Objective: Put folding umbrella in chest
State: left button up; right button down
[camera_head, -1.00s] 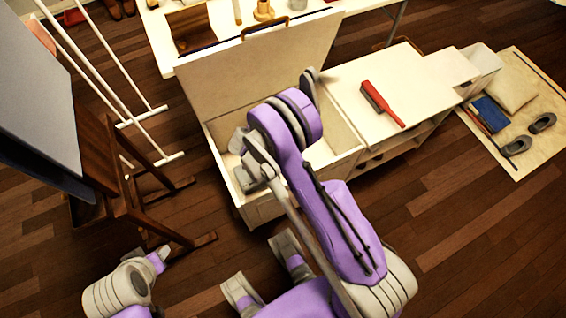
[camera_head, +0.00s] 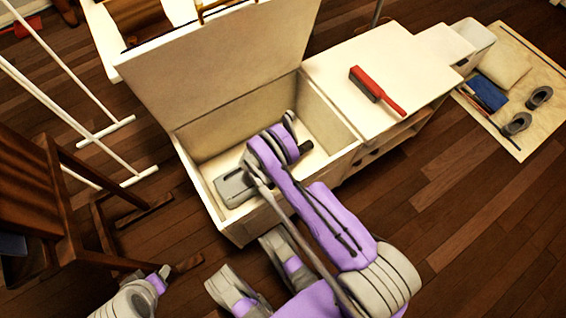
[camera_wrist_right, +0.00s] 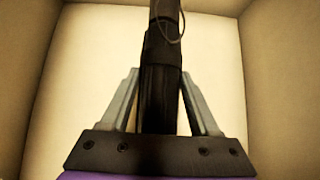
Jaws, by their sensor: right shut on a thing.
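The white chest (camera_head: 217,222) stands in the middle of the head view with its lid (camera_head: 225,65) raised. In the right wrist view my right gripper (camera_wrist_right: 160,95) is shut on the black folding umbrella (camera_wrist_right: 160,60), which points away between the fingers toward the pale chest floor (camera_wrist_right: 95,75). I cannot tell whether the umbrella touches the floor.
A red brush (camera_head: 377,90) lies on the white cabinet top (camera_head: 345,55) right of the chest. A wooden chair (camera_head: 45,190) and a white rack (camera_head: 75,115) stand at left. Grey shoes (camera_head: 517,123) and a blue item (camera_head: 490,94) lie on a mat at right.

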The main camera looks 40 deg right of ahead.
notch_tip(320, 180, down, 4)
jog(key=shift+f+b, duration=0.15)
jog(key=shift+b, duration=0.45)
jog(key=shift+c, duration=0.6)
grip_release()
